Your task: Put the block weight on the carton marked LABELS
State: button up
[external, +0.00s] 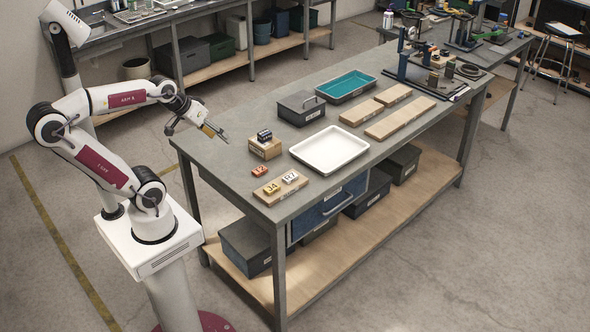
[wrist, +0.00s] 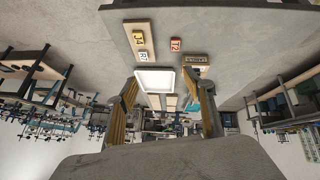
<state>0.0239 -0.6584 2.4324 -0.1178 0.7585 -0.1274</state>
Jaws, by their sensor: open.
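A small cardboard carton (external: 265,150) stands near the left edge of the bench. Its label shows in the wrist view (wrist: 196,59), too small to read surely. A small dark block (external: 264,136), which looks like the block weight, sits on top of the carton.
A white tray (external: 330,150) lies right of the carton. An orange tile (external: 260,170) and a wooden board (external: 270,193) with tiles J4 and R7 lie in front.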

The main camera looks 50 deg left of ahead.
jog(key=s+a+f+m+g+y, duration=0.1)
jog(key=s+a+f, duration=0.1)
jog(key=s, duration=0.3)
jog(key=shift+s+a+f+m, duration=0.3)
jog(key=shift+a+f+m, duration=0.1)
jog(key=shift+f, duration=0.15)
dwell(0.7)
